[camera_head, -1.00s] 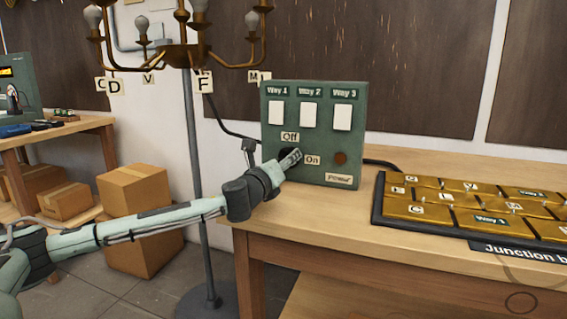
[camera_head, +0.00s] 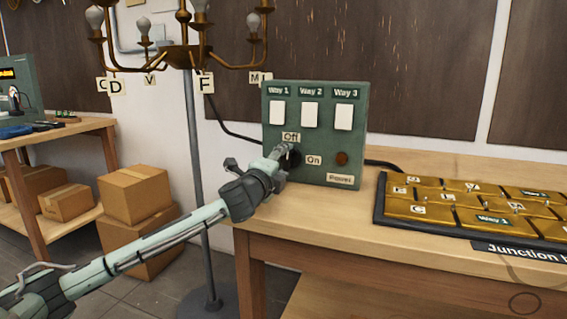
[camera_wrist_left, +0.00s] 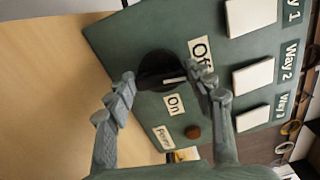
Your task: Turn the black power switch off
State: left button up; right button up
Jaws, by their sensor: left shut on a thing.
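The black power switch (camera_head: 295,159) is a round knob low on the left of the green switch panel (camera_head: 325,130), partly hidden by my gripper. The Off label (camera_head: 291,137) is above it and the On label (camera_head: 314,160) to its right. My left gripper (camera_head: 284,151) is at the knob, its tip just under the Off label. In the left wrist view the knob (camera_wrist_left: 158,68) sits between the two fingers of my left gripper (camera_wrist_left: 164,77), which is shut on it. A pale mark on the knob points between Off and On. My right gripper is not in view.
White switches (camera_head: 310,115) marked Way 1 to Way 3 and a brown round light (camera_head: 341,158) are on the panel. A junction board (camera_head: 450,212) with gold blocks lies right on the table (camera_head: 330,212). A lamp (camera_head: 185,56) hangs upper left.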

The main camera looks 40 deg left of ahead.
pick_arm(q)
jog(key=shift+n, duration=1)
jog(key=o, duration=1.2)
jog(key=shift+c, duration=0.2)
jog(key=v, duration=1.2)
jog(key=shift+f, duration=0.1)
